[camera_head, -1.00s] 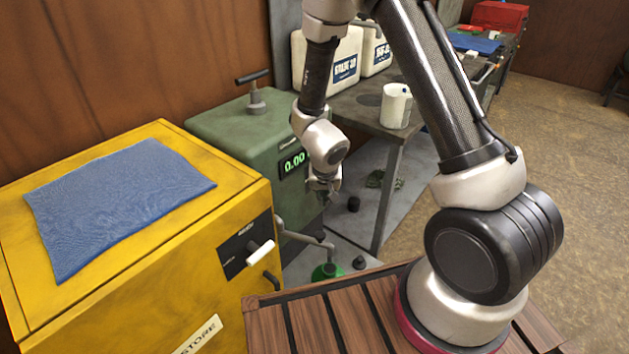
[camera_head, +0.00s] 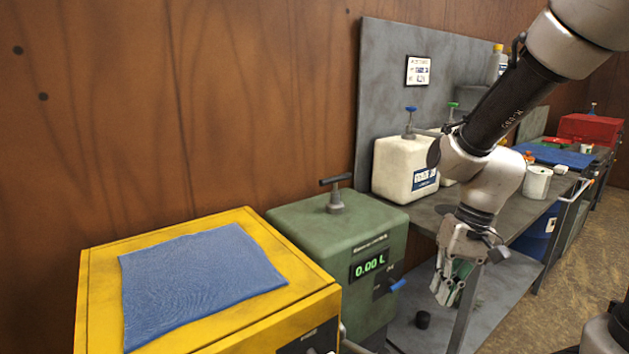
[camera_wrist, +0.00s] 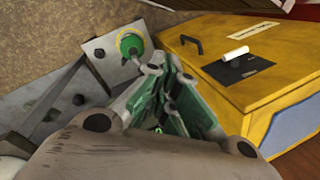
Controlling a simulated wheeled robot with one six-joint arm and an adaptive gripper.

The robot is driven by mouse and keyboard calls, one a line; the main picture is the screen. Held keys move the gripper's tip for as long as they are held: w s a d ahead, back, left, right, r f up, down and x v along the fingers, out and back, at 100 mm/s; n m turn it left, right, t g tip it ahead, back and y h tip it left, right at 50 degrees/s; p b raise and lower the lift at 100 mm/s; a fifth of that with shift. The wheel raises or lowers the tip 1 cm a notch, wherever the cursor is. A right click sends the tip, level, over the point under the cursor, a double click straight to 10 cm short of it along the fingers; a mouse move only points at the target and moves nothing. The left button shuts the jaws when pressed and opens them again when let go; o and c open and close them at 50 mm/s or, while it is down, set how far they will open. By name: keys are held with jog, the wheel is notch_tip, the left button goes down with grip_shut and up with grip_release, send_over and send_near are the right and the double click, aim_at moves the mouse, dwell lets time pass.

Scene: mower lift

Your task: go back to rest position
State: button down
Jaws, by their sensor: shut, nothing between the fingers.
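My gripper (camera_head: 447,287) hangs from my arm with its fingers pointing down, in front of the workbench and to the right of the green tank. It holds nothing. In the wrist view my gripper (camera_wrist: 172,105) shows its green-sided fingers close together, with nothing seen between them. My arm reaches in from the upper right in the head view. The fingertips look clear of the bench and the tank.
A yellow cabinet (camera_head: 100,300) with a blue cloth (camera_head: 200,278) stands at left. The green tank (camera_head: 330,235) reads 0.00 L. The workbench (camera_head: 425,218) holds a white canister (camera_head: 400,168) and a white mug (camera_head: 537,182). Open floor (camera_head: 570,255) lies at right.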

jog(key=s+d+r+t+h, duration=0.2)
jog(key=s+d+r+t, duration=0.3)
jog(key=s+d+r, duration=0.3)
jog(key=d+r, duration=0.3)
jog(key=r, duration=0.3)
jog(key=shift+d+r+h, duration=0.3)
jog(key=shift+r, duration=0.1)
dwell(0.9)
